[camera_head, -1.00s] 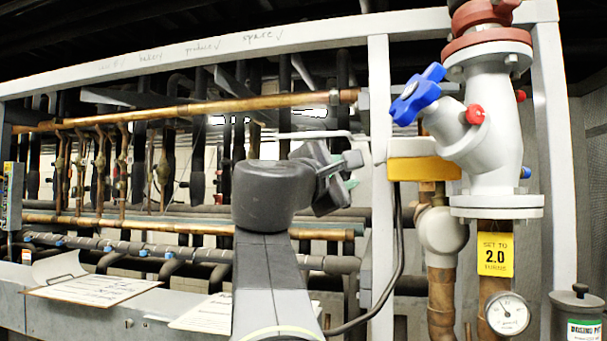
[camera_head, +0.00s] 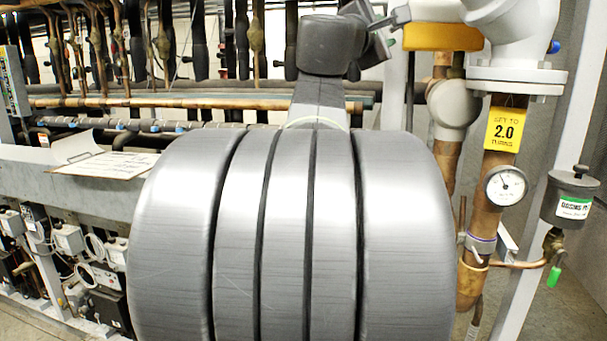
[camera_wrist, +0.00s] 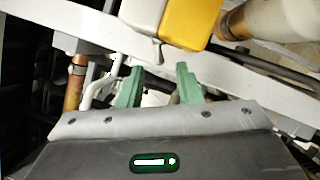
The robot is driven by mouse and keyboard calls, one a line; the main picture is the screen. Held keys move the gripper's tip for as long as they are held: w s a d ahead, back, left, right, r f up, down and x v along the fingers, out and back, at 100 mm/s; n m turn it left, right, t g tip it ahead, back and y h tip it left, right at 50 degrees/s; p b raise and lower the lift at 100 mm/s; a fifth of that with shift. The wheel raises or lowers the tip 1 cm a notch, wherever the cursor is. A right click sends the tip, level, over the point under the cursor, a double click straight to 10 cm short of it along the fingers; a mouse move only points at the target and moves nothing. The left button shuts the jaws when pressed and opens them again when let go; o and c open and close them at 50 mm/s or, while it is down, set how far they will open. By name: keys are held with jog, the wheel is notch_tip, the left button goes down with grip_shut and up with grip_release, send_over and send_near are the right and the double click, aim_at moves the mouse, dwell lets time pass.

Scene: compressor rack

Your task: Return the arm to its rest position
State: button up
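My gripper (camera_wrist: 158,80) shows two green fingers standing apart with nothing between them in the wrist view. In the head view my gripper (camera_head: 384,24) is at the top, just left of the valve's yellow block (camera_head: 440,38), partly cut off by the frame edge. My arm reaches up and forward, away from my body. In the wrist view the yellow block (camera_wrist: 192,25) is above and beyond the fingertips. I cannot tell whether any part of my gripper touches it.
The white valve body (camera_head: 515,35) and copper pipe with a gauge (camera_head: 506,186) stand at right, near a grey dosing pot (camera_head: 570,198). A white rack post (camera_head: 393,90) stands close to my arm. Papers (camera_head: 108,164) lie on the ledge at left. My own body fills the lower middle.

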jog(key=shift+x, duration=1.35)
